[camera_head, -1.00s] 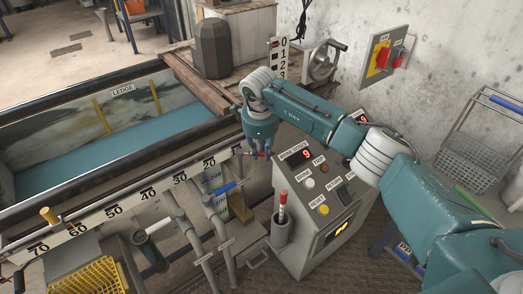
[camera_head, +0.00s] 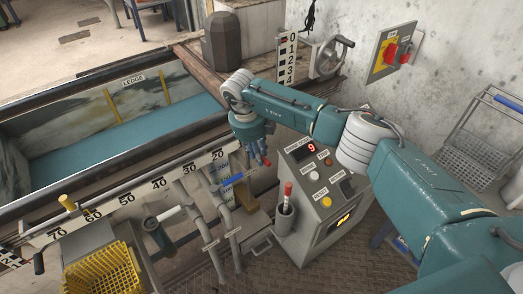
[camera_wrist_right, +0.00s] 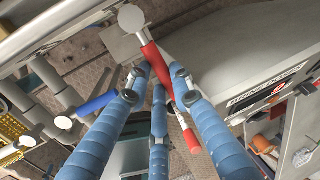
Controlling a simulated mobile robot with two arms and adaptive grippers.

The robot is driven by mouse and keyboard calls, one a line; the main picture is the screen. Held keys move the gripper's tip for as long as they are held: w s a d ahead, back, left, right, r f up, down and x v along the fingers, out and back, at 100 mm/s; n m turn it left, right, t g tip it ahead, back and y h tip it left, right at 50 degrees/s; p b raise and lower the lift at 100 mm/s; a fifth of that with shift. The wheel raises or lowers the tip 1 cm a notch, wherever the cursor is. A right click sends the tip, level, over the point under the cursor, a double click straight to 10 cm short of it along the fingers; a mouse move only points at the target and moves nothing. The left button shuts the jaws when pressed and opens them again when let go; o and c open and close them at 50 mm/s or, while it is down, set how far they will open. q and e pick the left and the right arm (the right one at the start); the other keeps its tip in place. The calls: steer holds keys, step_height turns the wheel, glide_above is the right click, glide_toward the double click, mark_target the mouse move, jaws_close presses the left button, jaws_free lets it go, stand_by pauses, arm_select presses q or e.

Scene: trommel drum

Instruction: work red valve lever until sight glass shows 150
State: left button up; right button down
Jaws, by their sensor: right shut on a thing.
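The red valve lever (camera_wrist_right: 155,60) runs between the fingers of my right gripper (camera_wrist_right: 160,85) in the right wrist view. The fingers are shut around it, and its upper end meets a round grey part. In the head view my right gripper (camera_head: 258,152) points down beside the trough's right end, left of the control panel, with a bit of red at its fingertips. My left gripper is not in view.
The control panel (camera_head: 325,205) with a red 9 display stands to the right. A red-and-white stick (camera_head: 287,192) stands in a grey holder below the gripper. Pipes and a blue handle (camera_head: 232,181) are close left. A yellow basket (camera_head: 103,272) is at lower left.

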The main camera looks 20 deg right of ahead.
steer(key=shift+a+m, duration=0.3)
steer(key=shift+m, duration=0.2)
steer(key=shift+a, duration=0.1)
steer(key=c, duration=1.5)
jaws_free()
steer(key=r, duration=0.4)
steer(key=a+r, duration=0.1)
steer(key=r, duration=0.3)
steer(key=s+a+r, duration=0.1)
steer(key=r, duration=0.2)
steer(key=shift+a+r, duration=0.1)
steer(key=shift+r, duration=0.3)
